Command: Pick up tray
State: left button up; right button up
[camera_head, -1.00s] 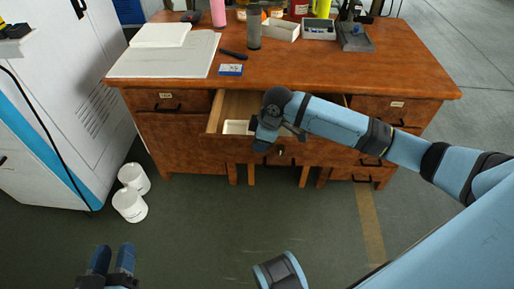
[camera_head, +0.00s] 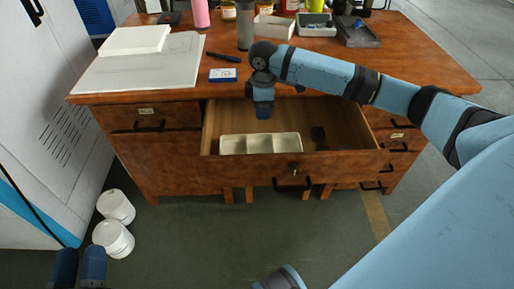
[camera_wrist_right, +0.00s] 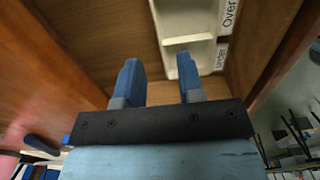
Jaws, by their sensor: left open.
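A white tray with several compartments (camera_head: 260,153) lies in the open drawer (camera_head: 345,165) of the wooden desk, near the drawer's front wall. My right gripper (camera_head: 263,112) points down over the drawer, behind the tray in the head view. In the right wrist view, its two blue fingers (camera_wrist_right: 158,64) are spread with nothing between them, and part of the tray (camera_wrist_right: 185,22) shows beyond them, apart from the tips. My left gripper (camera_head: 79,268) is open and empty, low at the left edge of the head view, far from the drawer.
A dark object (camera_head: 319,138) lies right of the tray in the drawer. The desktop (camera_head: 390,75) holds a white block (camera_head: 135,40), a blue-and-white box (camera_head: 223,75), a grey cylinder (camera_head: 245,25) and small bins. Two white containers (camera_head: 113,238) stand on the floor at left.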

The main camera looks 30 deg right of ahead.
jog(key=b, duration=0.2)
send_over(262, 141)
notch_tip(262, 141, down, 6)
jog(key=shift+f, duration=0.15)
jog(key=f+b, duration=0.1)
jog(key=f, duration=0.1)
jog(key=w+f+b, duration=0.1)
jog(key=f+b, duration=0.1)
jog(key=f, duration=0.1)
jog(key=shift+f, duration=0.1)
pick_arm(q)
notch_tip(262, 141, down, 8)
jog(key=g, duration=0.3)
jog(key=shift+d+m, duration=0.3)
jog(key=shift+d, duration=0.1)
jog(key=shift+w+r, duration=0.1)
pick_arm(e)
jog(key=shift+a, duration=0.1)
grip_shut()
